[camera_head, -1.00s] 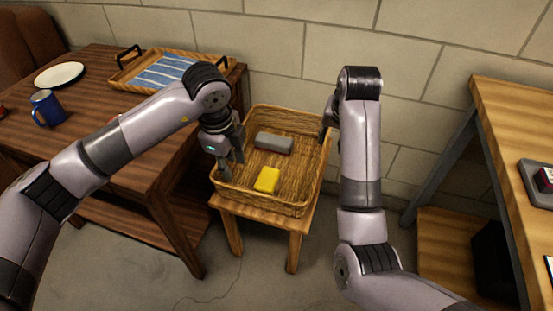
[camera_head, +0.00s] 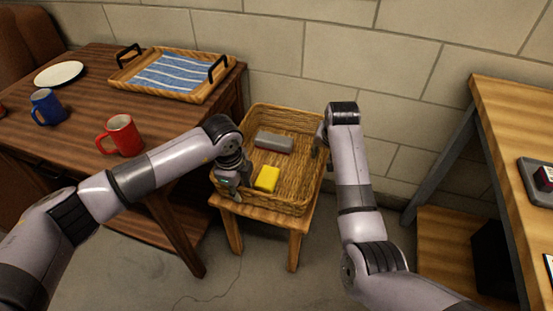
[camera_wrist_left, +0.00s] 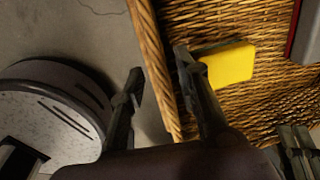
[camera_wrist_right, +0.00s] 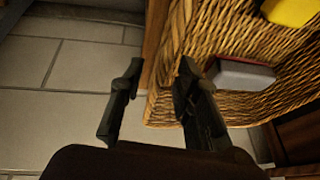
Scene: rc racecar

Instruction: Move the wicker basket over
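The wicker basket (camera_head: 290,197) sits on a small wooden stool (camera_head: 262,212) against the wall, with a yellow block (camera_head: 267,179) and a grey block (camera_head: 273,142) inside. My left gripper (camera_head: 232,182) is at the basket's left wall. In the left wrist view its open fingers (camera_wrist_left: 160,82) are on either side of the rim (camera_wrist_left: 150,55), one inside and one outside. My right gripper (camera_head: 320,142) is at the right wall. In the right wrist view its fingers (camera_wrist_right: 156,85) are apart, with the basket's edge between them. Contact with the wicker cannot be told.
A dark wooden table (camera_head: 70,95) on the left holds a striped tray (camera_head: 170,72), a red mug (camera_head: 122,136), a blue mug (camera_head: 47,107) and a white plate (camera_head: 60,74). A wooden workbench (camera_head: 510,125) stands at the right. Bare floor (camera_head: 200,290) lies in front of the stool.

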